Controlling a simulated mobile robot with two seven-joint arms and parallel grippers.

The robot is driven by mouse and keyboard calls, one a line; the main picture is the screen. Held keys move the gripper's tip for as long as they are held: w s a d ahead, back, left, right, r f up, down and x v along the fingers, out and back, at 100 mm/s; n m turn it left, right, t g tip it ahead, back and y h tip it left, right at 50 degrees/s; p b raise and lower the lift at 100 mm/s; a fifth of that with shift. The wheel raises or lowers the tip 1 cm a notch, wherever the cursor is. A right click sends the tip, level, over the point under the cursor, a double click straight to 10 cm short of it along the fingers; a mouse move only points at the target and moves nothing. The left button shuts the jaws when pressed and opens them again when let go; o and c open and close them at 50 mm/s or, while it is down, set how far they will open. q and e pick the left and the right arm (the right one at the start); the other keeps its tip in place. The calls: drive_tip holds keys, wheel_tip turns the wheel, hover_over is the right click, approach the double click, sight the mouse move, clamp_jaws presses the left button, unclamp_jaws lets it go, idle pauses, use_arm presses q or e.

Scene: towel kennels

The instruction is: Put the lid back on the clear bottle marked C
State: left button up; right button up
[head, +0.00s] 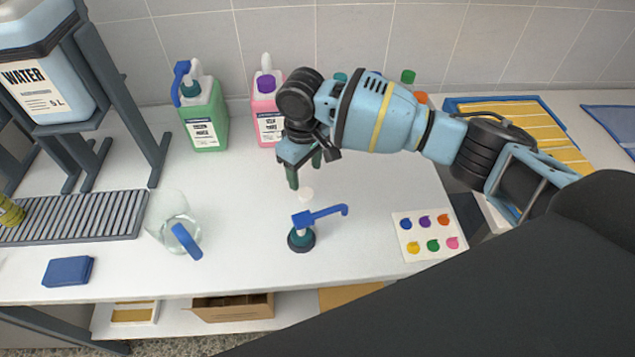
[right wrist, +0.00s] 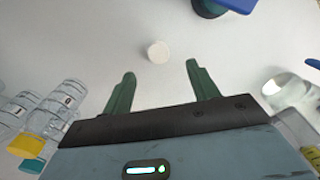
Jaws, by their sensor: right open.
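A small white round lid (head: 306,194) lies flat on the white table; it also shows in the right wrist view (right wrist: 158,52). My right gripper (head: 304,170) is open and empty, above the table beside the lid. In the right wrist view the lid lies between the lines of the two green fingers (right wrist: 160,75), a little beyond their tips, untouched. Clear bottles with labels (right wrist: 62,105) stand at the left of that view; I cannot read a C on them. In the head view my right arm hides most of the bottles. My left gripper is not in view.
A blue pump head (head: 302,238) stands in front of the lid. A clear jug with a blue handle (head: 170,218) is at left. Green (head: 205,118) and pink (head: 266,105) pump bottles stand at the back. A card of coloured dots (head: 430,235) lies at right.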

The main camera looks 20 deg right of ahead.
sight(306, 193)
drive_tip(key=shift+w+d, duration=0.1)
drive_tip(key=shift+d, duration=0.1)
drive_tip(key=shift+a+r, duration=0.1)
drive_tip(key=shift+a, duration=0.05)
drive_tip(key=shift+f, duration=1.35)
drive_tip(key=shift+f, duration=0.1)
wheel_tip(306, 193, down, 5)
drive_tip(key=shift+w+b, duration=0.15)
drive_tip(key=shift+b, duration=0.3)
drive_tip(key=shift+c, duration=0.2)
drive_tip(key=c, duration=1.1)
